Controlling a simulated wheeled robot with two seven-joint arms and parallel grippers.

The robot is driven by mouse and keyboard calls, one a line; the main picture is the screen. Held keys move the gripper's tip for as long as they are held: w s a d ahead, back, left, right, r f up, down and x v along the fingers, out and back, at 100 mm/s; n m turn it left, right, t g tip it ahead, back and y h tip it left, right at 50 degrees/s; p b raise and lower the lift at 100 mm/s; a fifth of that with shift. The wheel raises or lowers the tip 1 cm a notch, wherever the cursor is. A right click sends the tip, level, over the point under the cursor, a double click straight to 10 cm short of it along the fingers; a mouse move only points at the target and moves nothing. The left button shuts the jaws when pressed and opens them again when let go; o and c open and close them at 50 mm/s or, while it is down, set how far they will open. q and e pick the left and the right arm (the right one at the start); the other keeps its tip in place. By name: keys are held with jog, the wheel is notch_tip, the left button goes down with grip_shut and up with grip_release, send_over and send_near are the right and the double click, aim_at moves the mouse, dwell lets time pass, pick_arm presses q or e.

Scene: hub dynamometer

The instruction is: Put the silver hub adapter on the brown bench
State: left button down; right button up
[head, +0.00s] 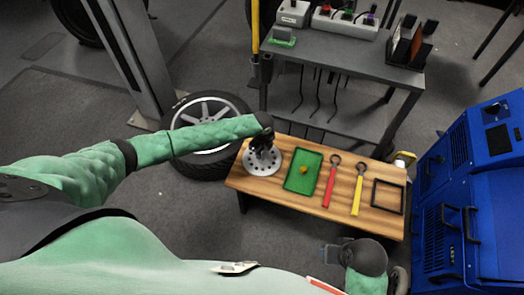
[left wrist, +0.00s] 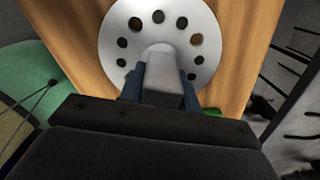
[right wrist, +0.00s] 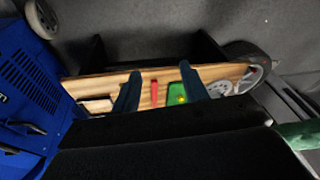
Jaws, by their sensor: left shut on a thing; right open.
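The silver hub adapter (head: 262,163), a round plate with a ring of holes and a raised middle boss, is at the left end of the brown bench (head: 240,183). My left gripper (head: 263,143) is above it. In the left wrist view, the fingers (left wrist: 160,78) are shut on the boss of the adapter (left wrist: 160,18). The plate lies flat on or just over the wood; I cannot tell if it touches. My right gripper (head: 330,255) is open and empty in front of the bench; its fingers show in the right wrist view (right wrist: 162,78).
On the bench lie a green tray (head: 292,182) with a yellow ball, a red wrench (head: 331,180), a yellow wrench (head: 357,188) and a black frame (head: 388,184). A grey table (head: 340,52) stands behind, a wheel (head: 190,113) at left, a blue machine (head: 470,180) at right.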

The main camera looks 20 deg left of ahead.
pick_arm(q)
jog(key=c, duration=1)
grip_release()
jog(key=shift+r, duration=0.1)
